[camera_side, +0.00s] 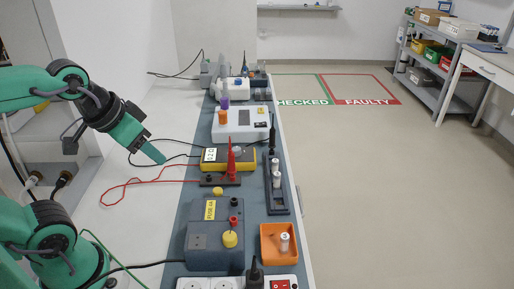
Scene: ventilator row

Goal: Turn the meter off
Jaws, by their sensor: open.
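The meter, a yellow box (246,163) with a small pale display (210,155), lies on the grey-blue bench mat. A greyish round part shows on its top, but its setting is too small to read. A red pointed probe (231,160) stands in front of the meter and hides part of it. My gripper (154,153) is on the left, above the pale bench top, apart from the meter and angled down toward it. It is open, with nothing visible in it; the gap between its fingers is hard to see from this side.
A red lead (128,183) and black leads run across the bench left of the meter. A white device (241,123) stands behind it, a grey fuse box (215,235) in front. A dark battery rack (276,185) and orange tray (279,243) are on the right.

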